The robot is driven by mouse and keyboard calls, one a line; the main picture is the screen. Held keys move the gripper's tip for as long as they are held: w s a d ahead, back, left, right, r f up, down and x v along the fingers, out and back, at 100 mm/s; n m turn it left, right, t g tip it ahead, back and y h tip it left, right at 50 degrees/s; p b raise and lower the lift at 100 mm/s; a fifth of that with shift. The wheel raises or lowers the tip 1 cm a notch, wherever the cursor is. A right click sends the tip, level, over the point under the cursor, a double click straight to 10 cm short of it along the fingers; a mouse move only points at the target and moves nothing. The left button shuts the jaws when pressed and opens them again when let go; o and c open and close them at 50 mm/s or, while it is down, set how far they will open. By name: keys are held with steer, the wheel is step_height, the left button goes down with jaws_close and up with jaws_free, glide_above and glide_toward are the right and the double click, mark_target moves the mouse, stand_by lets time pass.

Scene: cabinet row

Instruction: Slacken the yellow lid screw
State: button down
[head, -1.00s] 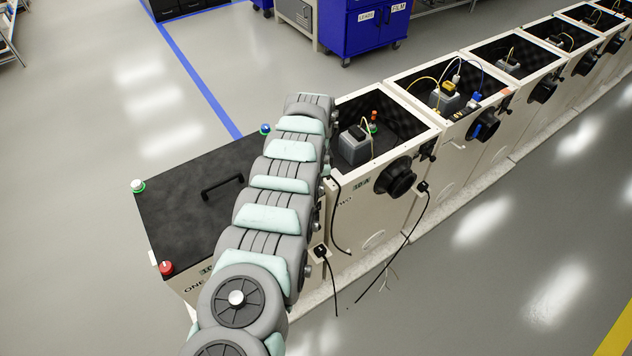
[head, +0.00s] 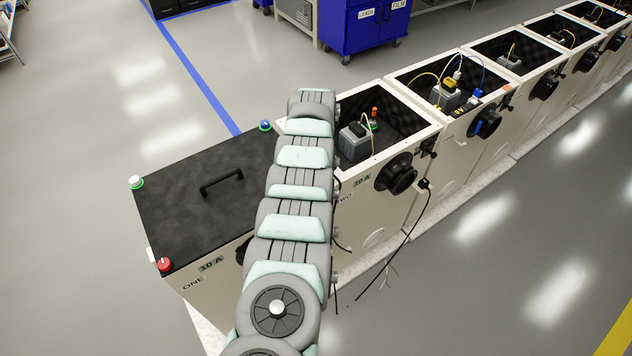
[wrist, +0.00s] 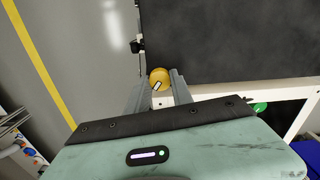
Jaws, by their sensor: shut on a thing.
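The yellow lid screw (wrist: 160,75) shows in the wrist view as a round yellow head with a pale mark across it. It stands at the corner of the black lid (wrist: 235,40). My gripper (wrist: 162,84) is shut on it, with one grey finger on each side. In the head view the black lid (head: 205,205) with its handle (head: 221,183) tops the nearest box, marked ONE. My arm covers the yellow screw and my gripper there. The lid's other corners carry a red screw (head: 164,264), a white-and-green one (head: 136,182) and a blue one (head: 265,126).
A row of open cream boxes (head: 375,205) runs to the upper right, with devices and cables inside. A black cable (head: 405,238) hangs in front. A blue cabinet (head: 362,30) stands behind. Open floor (head: 80,90) lies to the left.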

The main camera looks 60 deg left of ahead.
steer(key=n+b, duration=0.1)
steer(key=n, duration=0.1)
steer(key=n+b, duration=0.2)
steer(key=n, duration=0.1)
steer(key=shift+f+n, duration=0.2)
steer(key=shift+n, duration=0.1)
steer(key=n+b, duration=0.2)
steer(key=n, duration=0.4)
steer(key=shift+r, duration=0.1)
steer(key=n+b, duration=0.1)
steer(key=n, duration=0.5)
steer(key=shift+n, duration=0.3)
steer(key=n, duration=0.5)
steer(key=shift+n, duration=0.3)
steer(key=c, duration=1.1)
jaws_free()
steer(key=shift+r, duration=0.15)
